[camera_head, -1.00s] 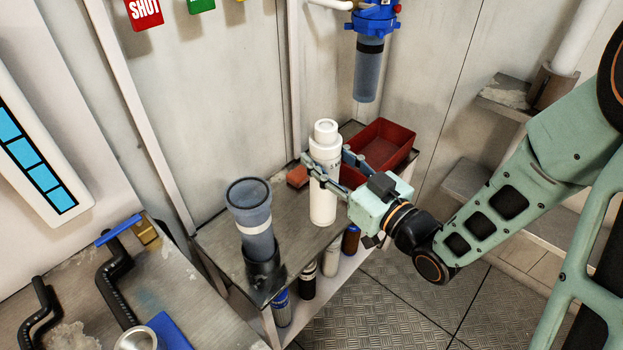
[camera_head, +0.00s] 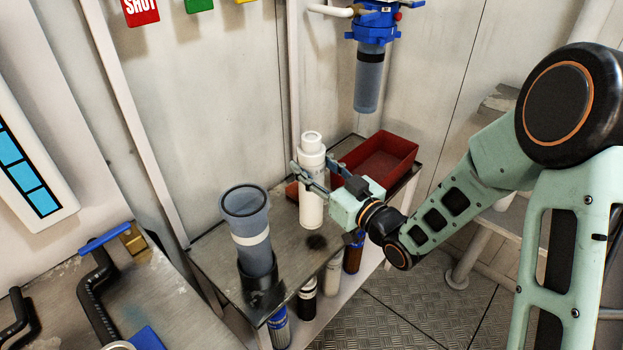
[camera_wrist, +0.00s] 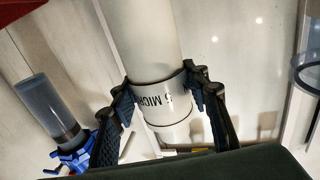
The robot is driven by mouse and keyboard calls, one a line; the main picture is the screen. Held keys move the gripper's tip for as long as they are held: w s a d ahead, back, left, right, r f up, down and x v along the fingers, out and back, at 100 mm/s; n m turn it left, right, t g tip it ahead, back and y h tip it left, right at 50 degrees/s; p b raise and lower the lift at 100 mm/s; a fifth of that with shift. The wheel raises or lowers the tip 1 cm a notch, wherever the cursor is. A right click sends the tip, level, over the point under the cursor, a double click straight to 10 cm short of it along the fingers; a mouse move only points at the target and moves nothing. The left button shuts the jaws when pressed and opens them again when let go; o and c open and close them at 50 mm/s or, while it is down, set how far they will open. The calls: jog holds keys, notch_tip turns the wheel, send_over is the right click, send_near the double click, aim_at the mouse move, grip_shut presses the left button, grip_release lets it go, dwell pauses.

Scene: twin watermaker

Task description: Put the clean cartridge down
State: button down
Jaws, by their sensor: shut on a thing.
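The clean cartridge (camera_head: 311,209) is a white upright cylinder with a narrower stepped top. My gripper (camera_head: 314,175) is shut around its upper body in the head view. Its lower end hangs a little above the grey metal bench (camera_head: 215,256), with a dark round shadow on the top just below it. In the wrist view the cartridge (camera_wrist: 148,40) runs between the two fingers of my gripper (camera_wrist: 162,95), and black printed lettering shows on it. The bench edge is to the right of the cartridge in the head view.
A grey-blue clear housing (camera_head: 254,255) stands in a black holder to the left. A red tray (camera_head: 398,165) sits behind on the right, with a reddish block (camera_head: 292,191) beside the cartridge. Several bottles stand on the lower shelf. A blue-capped filter housing (camera_head: 367,85) hangs above.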

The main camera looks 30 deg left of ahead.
jog(key=shift+w+a+f+b, duration=0.1)
jog(key=shift+f+b, duration=0.2)
jog(key=shift+f, duration=0.6)
jog(key=shift+w+a+f+b, duration=0.1)
jog(key=shift+f+b, duration=0.15)
jog(key=shift+f, duration=0.65)
jog(key=shift+f, duration=0.15)
jog(key=c, duration=1.1)
grip_release()
jog(key=v, duration=1.2)
jog(key=shift+p, duration=0.45)
